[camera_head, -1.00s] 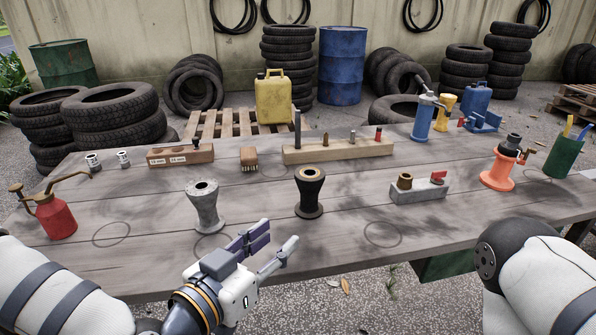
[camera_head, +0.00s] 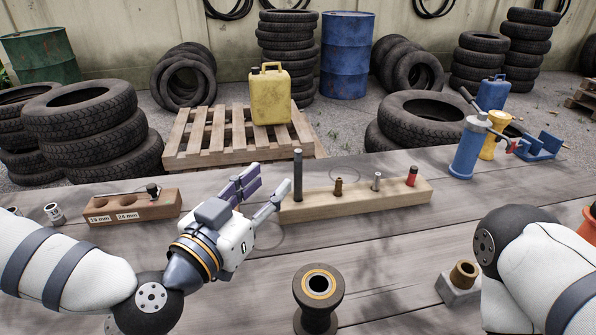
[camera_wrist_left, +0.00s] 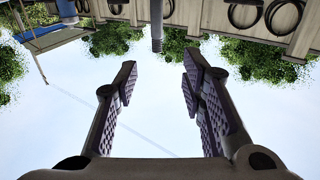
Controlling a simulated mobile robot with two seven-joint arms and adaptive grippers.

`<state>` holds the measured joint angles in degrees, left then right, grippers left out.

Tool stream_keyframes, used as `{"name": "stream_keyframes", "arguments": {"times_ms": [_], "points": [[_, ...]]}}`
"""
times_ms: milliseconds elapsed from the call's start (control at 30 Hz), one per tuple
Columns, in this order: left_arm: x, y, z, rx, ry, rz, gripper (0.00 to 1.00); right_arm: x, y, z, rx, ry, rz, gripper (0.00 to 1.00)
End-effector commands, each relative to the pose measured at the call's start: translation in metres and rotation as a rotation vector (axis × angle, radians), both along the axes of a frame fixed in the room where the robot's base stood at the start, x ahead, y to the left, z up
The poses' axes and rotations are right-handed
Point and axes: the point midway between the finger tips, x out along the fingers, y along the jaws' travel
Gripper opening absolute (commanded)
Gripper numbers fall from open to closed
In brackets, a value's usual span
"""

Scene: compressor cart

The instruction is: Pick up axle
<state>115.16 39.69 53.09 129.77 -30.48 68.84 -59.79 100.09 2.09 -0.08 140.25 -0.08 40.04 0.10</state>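A dark upright rod, which looks like the axle (camera_head: 298,176), stands in the left end of a pale wooden block (camera_head: 350,203) on the table. My left gripper (camera_head: 269,185) is open and empty, just left of the rod and apart from it. Its fingers point toward the back right. In the left wrist view, which looks upside down, the open gripper (camera_wrist_left: 156,85) has nothing between its fingers. The rod (camera_wrist_left: 157,28) shows beyond them, near the middle. My right gripper is out of view; only part of that arm shows at the right.
The block also holds a brown peg (camera_head: 338,187), a grey peg (camera_head: 376,181) and a red-topped peg (camera_head: 412,176). A socket holder (camera_head: 130,208) lies left of my gripper. A dark spool (camera_head: 318,297) stands in front. A blue pump (camera_head: 468,150) stands at the back right.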

Motion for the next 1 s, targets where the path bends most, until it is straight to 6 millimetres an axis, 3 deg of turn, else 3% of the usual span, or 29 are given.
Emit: {"name": "stream_keyframes", "arguments": {"times_ms": [200,533,833,1000], "points": [[0.042,-0.022,-0.002,-0.001,0.003,0.000,0.37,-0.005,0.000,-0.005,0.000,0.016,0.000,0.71],[0.088,-0.048,0.004,-0.001,0.003,0.000,0.37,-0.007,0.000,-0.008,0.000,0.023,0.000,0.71],[0.097,-0.053,0.006,0.000,0.001,0.000,0.37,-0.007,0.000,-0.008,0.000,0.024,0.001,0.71],[0.097,-0.052,0.006,0.000,0.001,0.000,0.01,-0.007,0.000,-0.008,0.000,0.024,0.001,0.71]]}}
